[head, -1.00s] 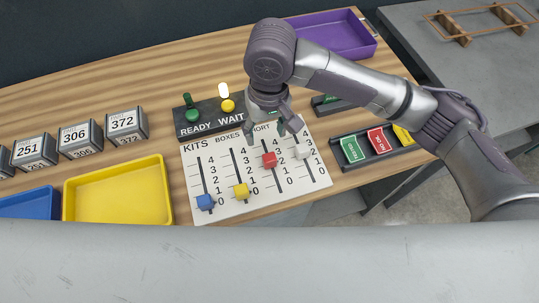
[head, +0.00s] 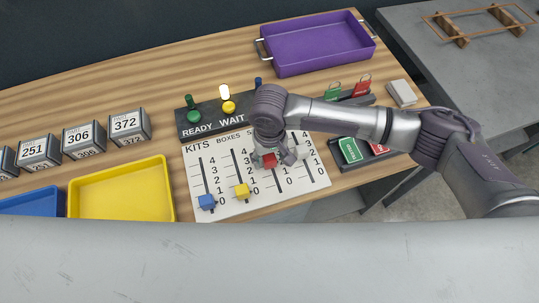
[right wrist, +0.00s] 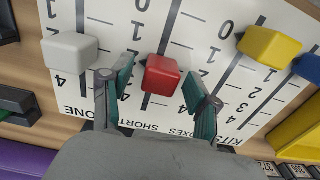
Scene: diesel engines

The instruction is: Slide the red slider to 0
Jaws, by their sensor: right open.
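The red slider (head: 269,160) is a small block on the SHORT track of the white panel (head: 238,207). It stands partway along the track, short of the 0 end. In the right wrist view the red slider (right wrist: 161,75) sits between the two green-padded fingers of my right gripper (right wrist: 160,69). The fingers are spread, with a visible gap on both sides of the block. In the head view my right gripper (head: 271,158) reaches down over it and partly hides it. My left gripper is out of view.
A yellow slider (head: 241,191) and a blue slider (head: 206,202) stand on tracks to the left; a white slider (right wrist: 70,50) stands on the neighbouring track. The READY/WAIT lamp box (head: 213,121) lies behind the panel. A yellow tray (head: 120,168) is at left.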

